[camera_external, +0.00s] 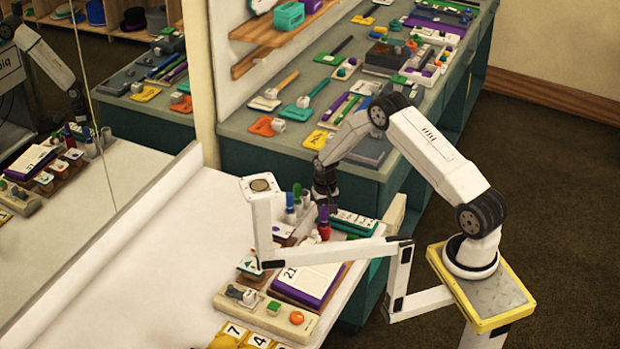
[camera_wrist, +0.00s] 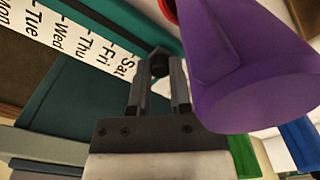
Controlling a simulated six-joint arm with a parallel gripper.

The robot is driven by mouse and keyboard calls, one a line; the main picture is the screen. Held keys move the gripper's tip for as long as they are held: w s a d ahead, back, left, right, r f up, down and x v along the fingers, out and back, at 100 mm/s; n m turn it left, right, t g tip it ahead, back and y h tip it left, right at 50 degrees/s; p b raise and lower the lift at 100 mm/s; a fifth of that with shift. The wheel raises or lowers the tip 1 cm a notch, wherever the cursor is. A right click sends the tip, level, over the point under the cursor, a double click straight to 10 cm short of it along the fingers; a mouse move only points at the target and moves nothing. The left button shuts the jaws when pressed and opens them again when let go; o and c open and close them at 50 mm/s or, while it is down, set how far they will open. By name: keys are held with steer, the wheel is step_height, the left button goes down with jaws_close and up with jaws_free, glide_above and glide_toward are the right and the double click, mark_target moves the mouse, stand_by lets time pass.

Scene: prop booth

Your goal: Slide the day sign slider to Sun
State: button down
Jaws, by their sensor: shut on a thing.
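The day sign (camera_external: 352,222) is a teal block on the white table, beside the upright markers. In the wrist view, its white strip (camera_wrist: 75,50) reads Mon, Tue, Wed, Thu, Fri and Sat; Sun is not visible. My gripper (camera_wrist: 159,75) is shut on the small dark slider knob (camera_wrist: 159,58), close to the Sat end of the visible lettering. In the external view, my gripper (camera_external: 325,192) is low at the sign's left end, and the knob cannot be made out there.
A purple marker (camera_wrist: 245,75) stands close to my gripper's right in the wrist view. Green (camera_wrist: 243,155) and blue (camera_wrist: 300,145) markers are nearby. A calendar book (camera_external: 308,282) and a control panel (camera_external: 265,312) lie nearer the camera. The table's left part is clear.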

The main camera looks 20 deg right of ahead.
steer(key=shift+w+a, duration=0.2)
steer(key=shift+w, duration=0.1)
steer(key=c, duration=0.5)
jaws_free()
steer(key=shift+c, duration=0.2)
steer(key=shift+s+r, duration=0.1)
steer(key=shift+r, duration=3.8)
